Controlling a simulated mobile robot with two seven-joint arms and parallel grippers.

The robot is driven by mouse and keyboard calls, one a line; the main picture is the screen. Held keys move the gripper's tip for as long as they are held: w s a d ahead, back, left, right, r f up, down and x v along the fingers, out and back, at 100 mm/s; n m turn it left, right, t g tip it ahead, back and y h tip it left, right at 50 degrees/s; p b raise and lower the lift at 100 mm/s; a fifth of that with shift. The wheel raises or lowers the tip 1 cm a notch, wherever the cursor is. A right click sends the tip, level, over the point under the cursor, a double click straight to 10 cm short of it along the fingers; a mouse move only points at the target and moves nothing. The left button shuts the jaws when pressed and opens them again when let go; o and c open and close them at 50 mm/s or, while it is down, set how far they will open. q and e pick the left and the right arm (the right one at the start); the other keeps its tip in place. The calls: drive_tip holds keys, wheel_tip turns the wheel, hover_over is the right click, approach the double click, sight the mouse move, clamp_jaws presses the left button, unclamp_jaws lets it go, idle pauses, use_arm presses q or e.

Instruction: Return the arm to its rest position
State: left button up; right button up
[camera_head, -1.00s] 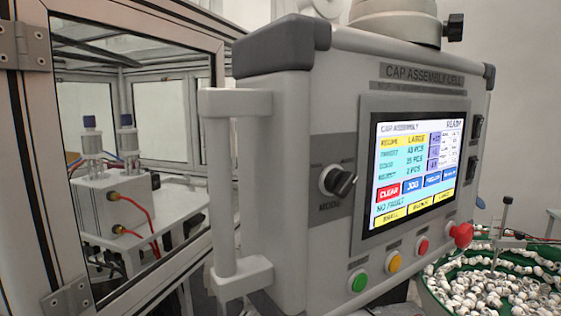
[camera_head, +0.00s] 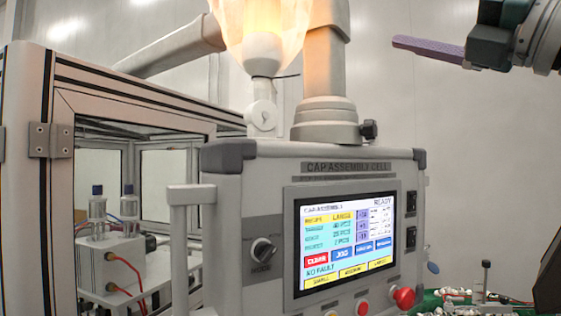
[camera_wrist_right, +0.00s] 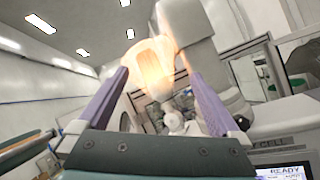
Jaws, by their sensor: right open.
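My right gripper (camera_head: 402,43) is high at the upper right of the head view, on an arm coming in from the right edge. One purple finger shows there, pointing left, well above and apart from the control panel (camera_head: 222,262). In the right wrist view the gripper (camera_wrist_right: 158,78) has its two purple fingers wide apart with nothing held between them. A glowing lamp shows behind that gap. My left gripper is not in view.
The panel has a lit screen (camera_head: 345,240), a mode knob (camera_head: 262,250) and a red button (camera_head: 404,298). A lit lamp (camera_head: 262,25) and a grey post (camera_head: 325,75) rise behind it. A framed glass enclosure (camera_head: 38,200) stands left. Open air surrounds the right gripper.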

drive_tip(key=s+d+f+m+h+p, duration=0.1)
drive_tip(key=s+d+f+m+h, duration=0.15)
drive_tip(key=f+m+h, duration=0.6)
drive_tip(key=s+d+f+m+h+p, duration=0.1)
drive_tip(key=d+f+m+h, duration=0.3)
drive_tip(key=f+m, duration=0.75)
drive_tip(key=s+d+f+m+h+p, duration=0.2)
drive_tip(key=f+m+h, duration=0.5)
drive_tip(key=m, duration=0.5)
drive_tip(key=s+a+f+m+g+y, duration=0.1)
drive_tip(key=s+f+g, duration=0.5)
drive_tip(key=s, duration=0.6)
drive_tip(key=s+a+f+m+g+y+p, duration=0.1)
drive_tip(key=s+a+f+g, duration=0.4)
drive_tip(key=s+f, duration=0.5)
drive_tip(key=s+m+g+y, duration=0.1)
drive_tip(key=s+m, duration=0.1)
drive_tip(key=shift+m+g, duration=0.3)
drive_tip(key=shift+m, duration=0.1)
drive_tip(key=shift+s+f, duration=0.1)
